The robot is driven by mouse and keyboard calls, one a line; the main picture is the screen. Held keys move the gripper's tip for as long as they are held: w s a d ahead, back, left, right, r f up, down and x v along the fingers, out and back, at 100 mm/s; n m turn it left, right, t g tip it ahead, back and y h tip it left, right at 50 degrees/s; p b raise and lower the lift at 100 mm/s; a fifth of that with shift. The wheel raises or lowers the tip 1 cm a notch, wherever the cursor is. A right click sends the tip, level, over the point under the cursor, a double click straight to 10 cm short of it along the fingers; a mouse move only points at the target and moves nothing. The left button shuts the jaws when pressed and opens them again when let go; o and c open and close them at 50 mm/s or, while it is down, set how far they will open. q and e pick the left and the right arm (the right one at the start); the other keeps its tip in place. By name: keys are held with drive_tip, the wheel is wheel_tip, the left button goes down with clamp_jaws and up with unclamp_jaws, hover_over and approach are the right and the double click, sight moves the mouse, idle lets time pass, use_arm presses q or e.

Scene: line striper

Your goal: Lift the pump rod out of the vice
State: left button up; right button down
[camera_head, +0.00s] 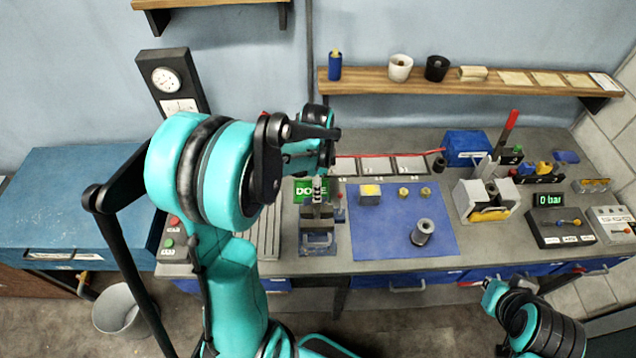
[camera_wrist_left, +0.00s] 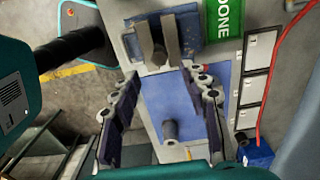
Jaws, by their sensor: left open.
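The vice (camera_head: 318,238) stands near the front edge of the bench. A slim metallic rod (camera_head: 318,190), which looks like the pump rod, stands upright at it. My left gripper (camera_head: 322,150) is above and behind the vice, apart from the rod as far as I can tell; its arm partly hides it. In the left wrist view, its fingers (camera_wrist_left: 163,76) are spread with nothing between them, and the vice (camera_wrist_left: 160,42) lies beyond the tips. I cannot make out the rod clearly there.
A blue mat (camera_head: 385,245) right of the vice carries a grey hollow cylinder (camera_head: 423,232) and small brass parts. A green DONE sign (camera_head: 303,190) is beside the rod. A lever device (camera_head: 487,200) and a pressure readout (camera_head: 549,200) stand farther right.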

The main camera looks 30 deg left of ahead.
use_arm(q)
wheel_tip(320, 180, down, 7)
drive_tip(key=b, duration=0.5)
drive_tip(key=shift+r, duration=0.15)
drive_tip(key=shift+f, duration=0.3)
drive_tip(key=shift+b, duration=0.4)
clamp_jaws()
